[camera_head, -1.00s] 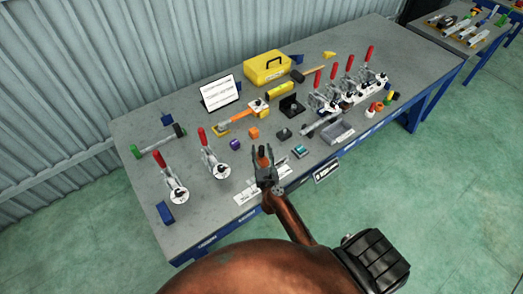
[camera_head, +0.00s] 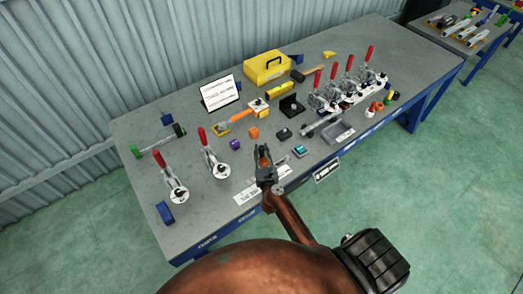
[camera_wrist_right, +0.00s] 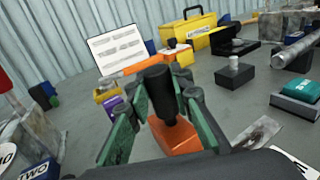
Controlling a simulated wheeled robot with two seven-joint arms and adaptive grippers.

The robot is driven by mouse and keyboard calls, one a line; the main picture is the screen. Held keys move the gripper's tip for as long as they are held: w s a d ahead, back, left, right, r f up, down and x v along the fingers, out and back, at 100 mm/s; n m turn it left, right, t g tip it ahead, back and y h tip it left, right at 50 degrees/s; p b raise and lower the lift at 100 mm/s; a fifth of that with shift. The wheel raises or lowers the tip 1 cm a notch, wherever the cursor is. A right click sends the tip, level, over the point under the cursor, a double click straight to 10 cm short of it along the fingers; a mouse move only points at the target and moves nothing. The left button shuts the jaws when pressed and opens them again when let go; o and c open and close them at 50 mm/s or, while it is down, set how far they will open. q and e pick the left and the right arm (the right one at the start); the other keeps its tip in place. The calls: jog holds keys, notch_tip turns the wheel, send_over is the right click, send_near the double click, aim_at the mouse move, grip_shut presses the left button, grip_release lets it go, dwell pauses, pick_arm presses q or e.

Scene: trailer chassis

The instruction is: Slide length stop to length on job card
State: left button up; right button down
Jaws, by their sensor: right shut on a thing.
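My right gripper (camera_head: 264,158) is at the front edge of the bench, over a pale scale strip (camera_head: 246,197). In the right wrist view, its green-grey fingers (camera_wrist_right: 163,112) are shut on the length stop, an orange block (camera_wrist_right: 174,136) with an upright black knob (camera_wrist_right: 160,88). The fingers hide part of the stop, and the gripper covers the middle of the strip. The job card (camera_head: 221,93) is a white tilted sign at the back; it also shows in the wrist view (camera_wrist_right: 112,46), its text too small to read. My left gripper is not in view.
Two red-handled toggle clamps (camera_head: 213,155) stand to the left, and several more (camera_head: 345,82) to the right. An orange cube (camera_head: 253,133), a purple cube (camera_head: 235,144), a teal-topped block (camera_head: 299,150) and a grey tray (camera_head: 339,133) lie near the gripper. A yellow toolbox (camera_head: 267,67) stands behind.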

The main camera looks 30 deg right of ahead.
jog(key=d, duration=0.2)
jog(key=d+p, duration=0.1)
jog(key=d, duration=0.2)
jog(key=shift+w+d+r, duration=0.15)
jog(key=shift+w+d, duration=0.05)
jog(key=shift+d, duration=0.05)
jog(key=c, duration=2.2)
grip_release()
jog(key=o, duration=0.5)
jog(key=shift+s+a+f, duration=0.1)
jog(key=shift+s+f, duration=0.1)
jog(key=v, duration=1.1)
jog(key=shift+s+a+r, duration=0.1)
jog(key=shift+s+a, duration=0.05)
jog(key=shift+s, duration=0.15)
